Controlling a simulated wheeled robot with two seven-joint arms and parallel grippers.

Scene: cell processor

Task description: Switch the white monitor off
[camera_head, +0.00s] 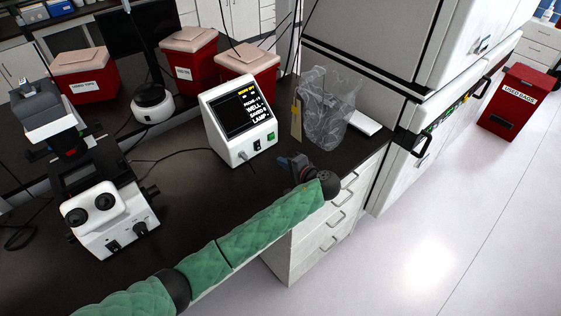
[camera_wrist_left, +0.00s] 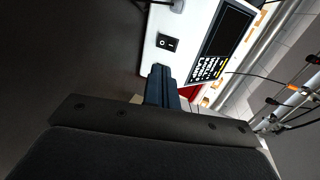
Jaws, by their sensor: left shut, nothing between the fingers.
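The white monitor (camera_head: 230,140) stands on the dark bench, its screen (camera_head: 239,110) lit with white and yellow text. Its lower front carries a black rocker switch (camera_head: 257,146) and a green switch (camera_head: 270,137). In the left wrist view the monitor (camera_wrist_left: 190,28) fills the upper middle, with the black rocker switch (camera_wrist_left: 167,42) marked in white. My left gripper (camera_head: 283,161) is shut and empty, in front of the monitor and to its right in the head view. In the wrist view its fingertips (camera_wrist_left: 160,70) appear just below the switch; contact cannot be told. My right gripper is out of view.
A clear plastic bag (camera_head: 325,110) stands right of the monitor, close to my left gripper. A white microscope (camera_head: 106,210) stands at the left. Red bins (camera_head: 190,60) line the back. The bench front between microscope and monitor is clear apart from cables.

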